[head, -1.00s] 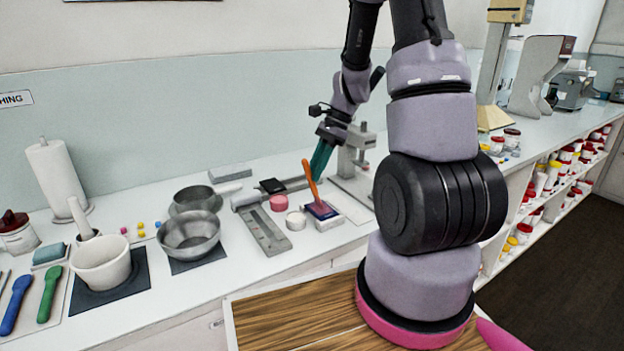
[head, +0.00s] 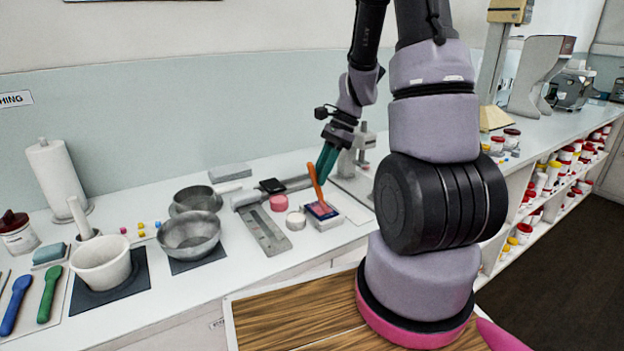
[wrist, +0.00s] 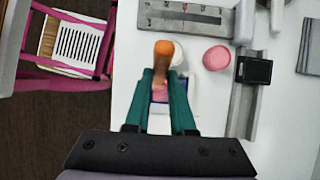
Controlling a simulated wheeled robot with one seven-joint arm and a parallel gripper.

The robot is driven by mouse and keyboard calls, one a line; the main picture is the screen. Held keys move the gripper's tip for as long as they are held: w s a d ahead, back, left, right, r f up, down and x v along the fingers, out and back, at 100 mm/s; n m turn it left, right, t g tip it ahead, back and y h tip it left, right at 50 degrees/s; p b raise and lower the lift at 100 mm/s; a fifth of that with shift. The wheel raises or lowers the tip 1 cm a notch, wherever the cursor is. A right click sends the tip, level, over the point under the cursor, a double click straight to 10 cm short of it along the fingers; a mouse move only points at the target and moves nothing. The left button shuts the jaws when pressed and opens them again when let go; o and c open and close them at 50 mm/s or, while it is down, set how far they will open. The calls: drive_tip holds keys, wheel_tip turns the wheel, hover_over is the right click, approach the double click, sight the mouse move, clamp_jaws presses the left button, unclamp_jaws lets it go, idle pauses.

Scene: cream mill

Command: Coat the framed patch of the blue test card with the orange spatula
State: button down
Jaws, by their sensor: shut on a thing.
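My gripper (head: 322,178) has teal fingers and is shut on the orange spatula (head: 315,182). The spatula stands tilted, its lower end at the blue test card (head: 335,213). The card lies on a white block, and a pink smear shows on it around the spatula's lower end. In the wrist view the rounded orange handle end (wrist: 163,48) sticks out beyond my fingers (wrist: 163,78). There the fingers and handle hide most of the card, with some pink visible between them. The frame on the card is too small to make out.
A pink round pot (head: 279,202) and a white round pot (head: 296,220) stand left of the card. A grey graduated plate (head: 268,232) lies farther left, and metal bowls (head: 189,232) stand beyond it. A grey stand (head: 358,165) is close behind my gripper.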

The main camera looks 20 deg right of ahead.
drive_tip(key=w, duration=0.3)
drive_tip(key=shift+a, duration=0.3)
idle(1.4)
drive_tip(key=shift+w, duration=0.1)
wheel_tip(320, 180, up, 4)
idle(0.7)
idle(0.4)
